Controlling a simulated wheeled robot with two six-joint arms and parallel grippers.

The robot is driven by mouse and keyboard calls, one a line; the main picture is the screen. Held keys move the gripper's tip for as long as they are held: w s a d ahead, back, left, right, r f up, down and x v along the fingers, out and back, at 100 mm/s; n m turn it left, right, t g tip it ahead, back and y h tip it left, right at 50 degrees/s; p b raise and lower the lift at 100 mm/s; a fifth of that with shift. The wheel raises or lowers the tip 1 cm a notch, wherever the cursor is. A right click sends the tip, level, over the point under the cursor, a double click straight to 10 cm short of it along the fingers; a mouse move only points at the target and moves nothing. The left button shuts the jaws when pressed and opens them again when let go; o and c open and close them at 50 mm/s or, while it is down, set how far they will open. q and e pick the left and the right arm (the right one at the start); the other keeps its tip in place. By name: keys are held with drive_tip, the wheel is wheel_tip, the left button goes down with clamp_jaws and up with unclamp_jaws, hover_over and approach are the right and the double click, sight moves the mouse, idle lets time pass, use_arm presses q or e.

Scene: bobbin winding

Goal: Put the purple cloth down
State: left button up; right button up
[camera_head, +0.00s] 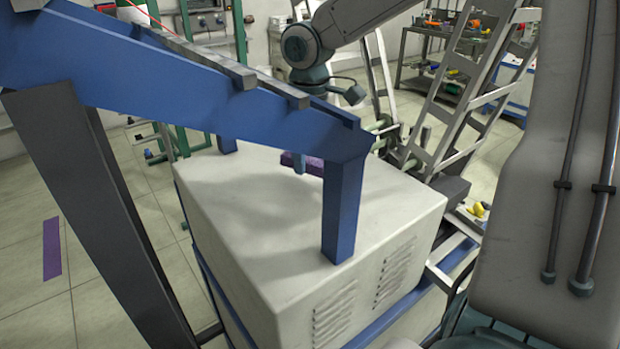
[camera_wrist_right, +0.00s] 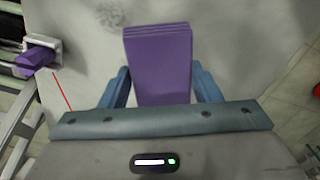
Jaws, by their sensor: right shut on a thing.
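The purple cloth (camera_wrist_right: 158,65) is a folded, layered block between the two blue fingers in the right wrist view. My right gripper (camera_wrist_right: 160,85) is shut on it. In the head view a small part of the cloth (camera_head: 314,166) shows behind the blue frame, low over the white cabinet top (camera_head: 250,215). One blue finger of the right gripper (camera_head: 300,161) shows beside it; the rest is hidden by the frame. I cannot tell whether the cloth touches the cabinet top. My left gripper is not in view.
A blue beam (camera_head: 200,110) and its post (camera_head: 342,210) stand in front of the cloth. A purple block (camera_wrist_right: 38,58) sits at the machine left of the gripper in the wrist view. A purple strip (camera_head: 52,248) lies on the floor. The cabinet's front top is clear.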

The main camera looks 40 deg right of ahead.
sight(311, 186)
drive_tip(key=shift+w+f, duration=0.1)
drive_tip(key=shift+f, duration=0.65)
wheel_tip(311, 186, down, 3)
drive_tip(key=shift+f, duration=0.3)
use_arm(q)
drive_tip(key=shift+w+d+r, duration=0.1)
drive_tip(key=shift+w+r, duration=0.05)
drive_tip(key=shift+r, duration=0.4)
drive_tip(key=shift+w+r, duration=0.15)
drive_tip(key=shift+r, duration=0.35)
use_arm(e)
drive_tip(key=shift+f, duration=0.1)
drive_tip(key=o, duration=1.2)
drive_tip(key=shift+s, duration=0.2)
drive_tip(key=shift+o, duration=0.4)
drive_tip(key=shift+d+f, duration=0.15)
drive_tip(key=shift+f, duration=0.05)
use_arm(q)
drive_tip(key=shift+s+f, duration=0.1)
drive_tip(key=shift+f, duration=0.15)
